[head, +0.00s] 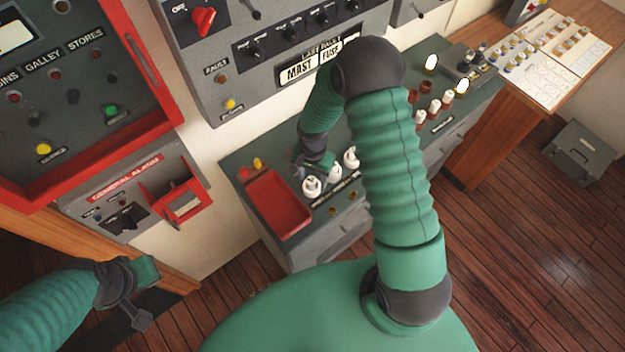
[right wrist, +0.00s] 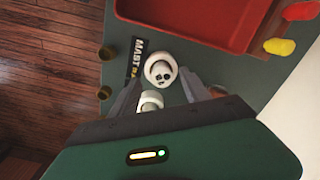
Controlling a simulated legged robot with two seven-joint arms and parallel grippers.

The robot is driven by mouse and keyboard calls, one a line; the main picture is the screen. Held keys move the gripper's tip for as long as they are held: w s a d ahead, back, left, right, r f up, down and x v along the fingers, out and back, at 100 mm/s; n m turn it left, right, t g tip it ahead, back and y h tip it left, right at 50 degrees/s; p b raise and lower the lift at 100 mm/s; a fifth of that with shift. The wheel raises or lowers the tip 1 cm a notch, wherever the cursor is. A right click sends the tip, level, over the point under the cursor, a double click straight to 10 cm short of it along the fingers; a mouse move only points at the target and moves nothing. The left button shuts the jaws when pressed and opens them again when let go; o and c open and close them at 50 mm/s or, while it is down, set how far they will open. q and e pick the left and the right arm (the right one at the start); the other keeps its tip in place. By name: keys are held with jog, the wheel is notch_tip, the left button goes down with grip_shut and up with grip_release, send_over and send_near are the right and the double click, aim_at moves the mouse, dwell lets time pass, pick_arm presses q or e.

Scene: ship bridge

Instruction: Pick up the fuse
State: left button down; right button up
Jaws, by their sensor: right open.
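Several white fuses stand in a row on the grey-green console top, beside a black label strip reading "MAST" (right wrist: 137,62). The one closest to the red tray (head: 312,187) shows in the right wrist view as a round white cap (right wrist: 160,69) with dark spots. Another white fuse (right wrist: 150,100) is behind it, partly hidden by my gripper body. My right gripper (head: 312,168) is open above the row. In the right wrist view its two fingers (right wrist: 160,88) are either side of the fuses, with nothing gripped. My left gripper (head: 135,300) is low at the left, away from the console.
A red tray (head: 278,203) lies on the console next to the fuses. Red and yellow pieces (head: 257,163) are behind it. Red-brown and white fuses (head: 434,106) stand further right. A red-framed panel (head: 80,90) and a general alarm box (head: 130,205) are at left.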

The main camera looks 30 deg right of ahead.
jog(key=shift+a+f, duration=0.2)
jog(key=shift+f, duration=0.65)
jog(key=shift+w+a+f, duration=0.1)
jog(key=shift+a, duration=0.05)
jog(key=shift+d, duration=0.2)
grip_shut()
jog(key=shift+a, duration=0.1)
